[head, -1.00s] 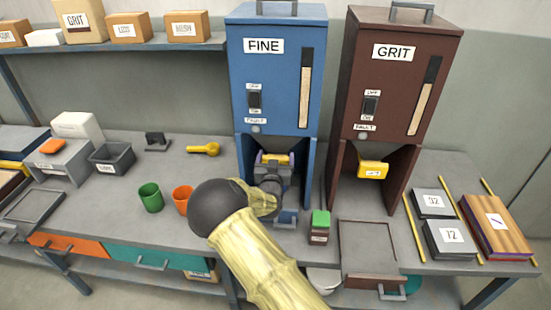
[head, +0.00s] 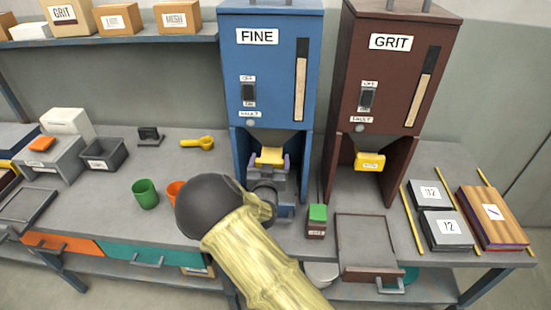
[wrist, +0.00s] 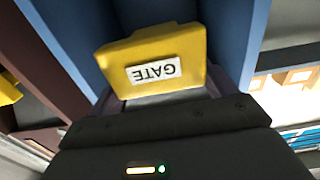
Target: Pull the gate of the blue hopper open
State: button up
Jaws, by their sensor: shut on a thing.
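The blue hopper (head: 270,70), labelled FINE, stands upright on the bench. Its yellow gate (head: 270,155) shows under the funnel, between the hopper's side walls. My gripper (head: 268,166) is in front of it, shut on the gate. In the wrist view the gate (wrist: 150,55) sits between my fingers (wrist: 160,98), its GATE label upside down. The finger contacts are partly hidden by the gate and the gripper body. My arm hides part of the bench in front of the hopper.
The brown GRIT hopper (head: 390,80) with its own yellow gate (head: 370,162) stands to the right. A green-topped box (head: 316,221) is close to my gripper's right. Orange (head: 174,191) and green (head: 145,194) cups stand left, the orange one partly behind my arm.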

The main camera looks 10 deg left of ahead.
jog(key=shift+s+f, duration=0.15)
jog(key=o, duration=1.2)
jog(key=shift+o, duration=0.3)
jog(key=shift+s, duration=0.2)
jog(key=shift+w, duration=0.15)
jog(key=s+b, duration=0.3)
jog(key=s, duration=1.4)
jog(key=shift+s+d, duration=0.3)
